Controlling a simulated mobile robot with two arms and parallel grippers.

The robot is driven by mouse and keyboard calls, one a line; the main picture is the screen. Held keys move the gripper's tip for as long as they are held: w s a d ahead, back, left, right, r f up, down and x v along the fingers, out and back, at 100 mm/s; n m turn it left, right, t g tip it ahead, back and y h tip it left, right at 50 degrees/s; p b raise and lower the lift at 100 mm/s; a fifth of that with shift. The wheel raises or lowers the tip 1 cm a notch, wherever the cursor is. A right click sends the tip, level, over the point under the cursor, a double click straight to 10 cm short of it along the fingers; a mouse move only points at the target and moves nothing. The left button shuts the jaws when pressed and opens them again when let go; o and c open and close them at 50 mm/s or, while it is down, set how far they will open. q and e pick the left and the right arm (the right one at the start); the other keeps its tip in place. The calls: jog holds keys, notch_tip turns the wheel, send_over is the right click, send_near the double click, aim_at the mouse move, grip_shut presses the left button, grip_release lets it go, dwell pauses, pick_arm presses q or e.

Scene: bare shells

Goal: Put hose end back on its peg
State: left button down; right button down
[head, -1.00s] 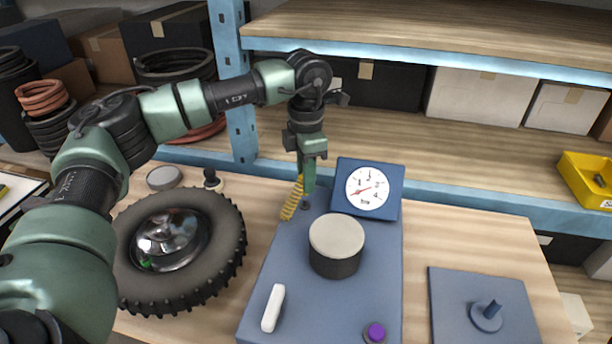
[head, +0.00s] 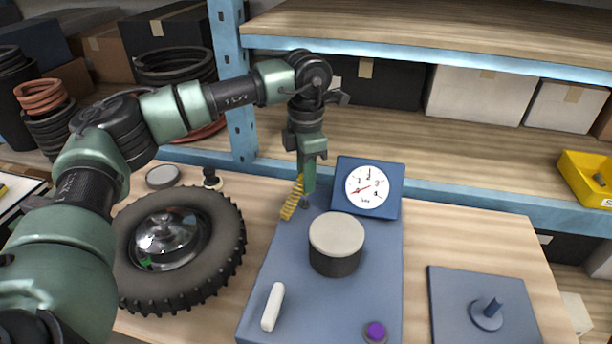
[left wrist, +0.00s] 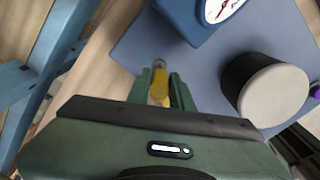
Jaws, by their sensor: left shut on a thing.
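My left gripper (head: 308,188) points down over the back left of the blue base board (head: 283,285), beside the gauge. It is shut on the yellow hose end (left wrist: 161,84), which shows between the fingers in the left wrist view. Ribbed yellow hose (head: 291,200) hangs tilted at the left of the fingers in the head view. A small dark fitting (head: 306,205) is just below the fingertips; I cannot tell whether it touches the board. My right gripper is not in view.
A gauge (head: 367,187), a dark cylinder with a pale top (head: 336,240), a white handle (head: 272,307) and a purple button (head: 376,331) are on the board. A tyre (head: 225,235) lies at left. A blue shelf upright (head: 235,95) stands behind. Bare wood separates board and plate.

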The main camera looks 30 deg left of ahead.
pick_arm(q)
jog(key=shift+f+b, duration=0.45)
jog(key=shift+f, duration=0.3)
jog(key=shift+f+b, duration=0.7)
jog(key=shift+f, duration=0.25)
dwell(0.8)
jog(key=c, duration=0.6)
grip_release()
jog(key=shift+r, duration=0.3)
jog(key=shift+r+p, duration=1)
jog(key=shift+r, duration=0.2)
jog(key=shift+r, duration=0.15)
